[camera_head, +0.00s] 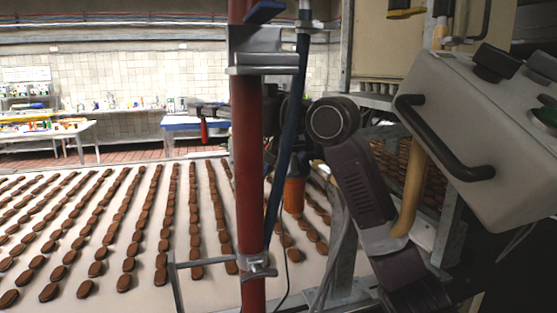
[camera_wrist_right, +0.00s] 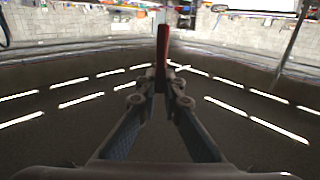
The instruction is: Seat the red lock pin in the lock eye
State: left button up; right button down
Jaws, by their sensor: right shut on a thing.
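The red lock pin (camera_wrist_right: 162,58) stands upright between the fingertips of my right gripper (camera_wrist_right: 160,92) in the right wrist view. In the head view the pin (camera_head: 204,131) shows as a small red rod hanging at the tips of my right gripper (camera_head: 203,110), left of a dark red post. The post hides part of my right gripper and wrist. The gripper is shut on the pin and holds it above the conveyor. I cannot make out the lock eye for certain in either view. My left gripper is not in view.
The dark red post (camera_head: 248,160) with metal brackets and a blue bar (camera_head: 288,130) stand close in front of my right arm. A grey control box (camera_head: 475,135) is at the right. Rows of brown biscuits cover the conveyor (camera_head: 118,300). Tables stand at the back left.

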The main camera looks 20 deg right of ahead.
jog(key=d+p, duration=0.5)
jog(key=d, duration=1.4)
jog(key=f, duration=0.4)
jog(key=f+p, duration=0.1)
jog(key=f, duration=0.1)
jog(key=shift+w+a+f, duration=0.2)
jog(key=shift+a+f, duration=0.05)
jog(key=shift+a, duration=0.1)
jog(key=shift+f, duration=0.25)
jog(key=shift+f+b, duration=0.15)
jog(key=shift+b, duration=0.15)
jog(key=c, duration=2.1)
grip_release()
